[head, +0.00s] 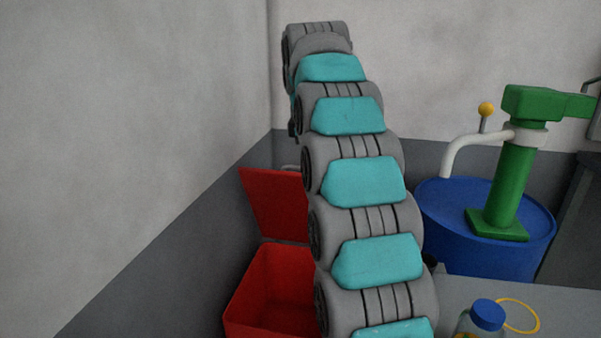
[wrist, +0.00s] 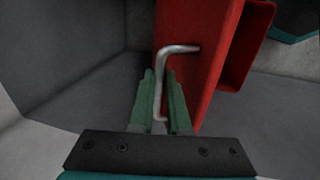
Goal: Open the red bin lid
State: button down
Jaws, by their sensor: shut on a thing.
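The red bin (head: 268,296) stands by the left wall in the head view, its open top facing up. Its red lid (head: 272,205) is raised and stands nearly upright at the back of the bin. My arm covers the right side of both. In the wrist view the lid (wrist: 188,25) carries a bent metal handle (wrist: 178,49). My gripper (wrist: 160,78) has its two green fingers on either side of the handle's bar and is shut on it. The fingers are hidden in the head view.
A blue drum (head: 465,240) with a green pump (head: 513,190) stands to the right of my arm. A grey table (head: 460,292) at the lower right holds a blue-capped jar (head: 488,315) and a yellow ring (head: 535,315). Walls close off the left and back.

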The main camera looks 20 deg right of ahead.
jog(key=shift+w+d+r, duration=0.2)
jog(key=shift+w+d, duration=0.7)
jog(key=shift+w, duration=0.2)
jog(key=c, duration=0.9)
grip_release()
jog(key=shift+a, duration=0.1)
